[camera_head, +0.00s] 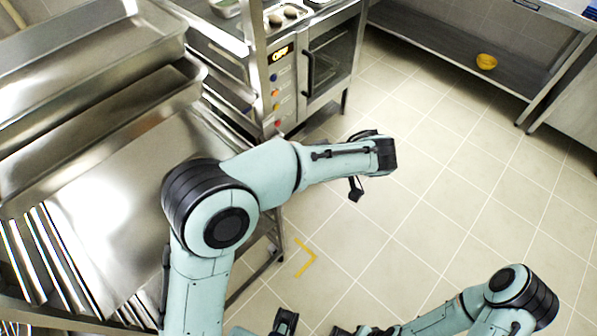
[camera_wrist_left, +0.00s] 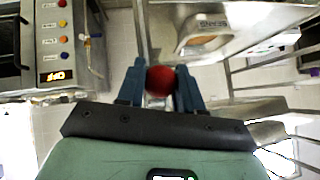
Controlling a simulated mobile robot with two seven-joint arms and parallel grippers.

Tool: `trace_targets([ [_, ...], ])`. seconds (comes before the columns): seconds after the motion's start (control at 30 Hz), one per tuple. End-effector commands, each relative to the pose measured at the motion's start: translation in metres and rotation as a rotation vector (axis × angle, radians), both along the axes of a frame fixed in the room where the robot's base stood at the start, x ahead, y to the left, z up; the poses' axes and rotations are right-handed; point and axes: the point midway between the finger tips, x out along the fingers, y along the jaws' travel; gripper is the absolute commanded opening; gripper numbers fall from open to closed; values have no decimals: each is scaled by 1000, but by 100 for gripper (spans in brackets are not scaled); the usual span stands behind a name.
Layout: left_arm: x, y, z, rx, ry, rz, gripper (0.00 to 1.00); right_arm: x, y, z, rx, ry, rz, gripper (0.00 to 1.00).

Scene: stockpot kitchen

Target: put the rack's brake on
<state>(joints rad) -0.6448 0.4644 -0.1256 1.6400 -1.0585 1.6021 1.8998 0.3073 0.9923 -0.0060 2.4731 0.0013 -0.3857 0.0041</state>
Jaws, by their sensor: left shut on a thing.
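In the left wrist view a round red knob (camera_wrist_left: 160,80) sits between the two blue fingers of my left gripper (camera_wrist_left: 160,88), which is shut on it. What the knob is mounted on is hidden behind it. The rack's metal bars (camera_wrist_left: 226,76) show to the right of the fingers there. In the head view my left arm reaches across the middle, but its fingers and the red knob cannot be made out. My right arm shows at the lower right, and no right fingers can be made out.
An oven (camera_head: 318,60) with a lit display stands at the top; its panel also shows upside down in the left wrist view (camera_wrist_left: 60,40). Large metal trays (camera_head: 85,60) fill the left. A yellow bowl (camera_head: 486,61) sits on a low shelf.

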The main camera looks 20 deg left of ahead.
Motion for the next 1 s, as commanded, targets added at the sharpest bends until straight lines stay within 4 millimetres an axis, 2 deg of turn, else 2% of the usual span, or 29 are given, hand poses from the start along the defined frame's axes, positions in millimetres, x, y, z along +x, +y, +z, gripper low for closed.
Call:
trace_targets([
  [0.03,-1,1,-10,40,-11,1,0,-5,0,-14,0,6,0,0],
  [0.1,0,3,-14,85,-31,2,0,-7,0,-23,0,9,0,0],
  [0.33,2,8,-21,199,-79,4,0,-12,0,-44,-1,14,0,0],
  [0.6,3,11,-24,258,-104,6,0,-7,0,-51,-2,-4,-4,0],
  [1.0,4,12,-23,267,-108,8,0,-6,0,-51,-3,-9,-5,0],
])
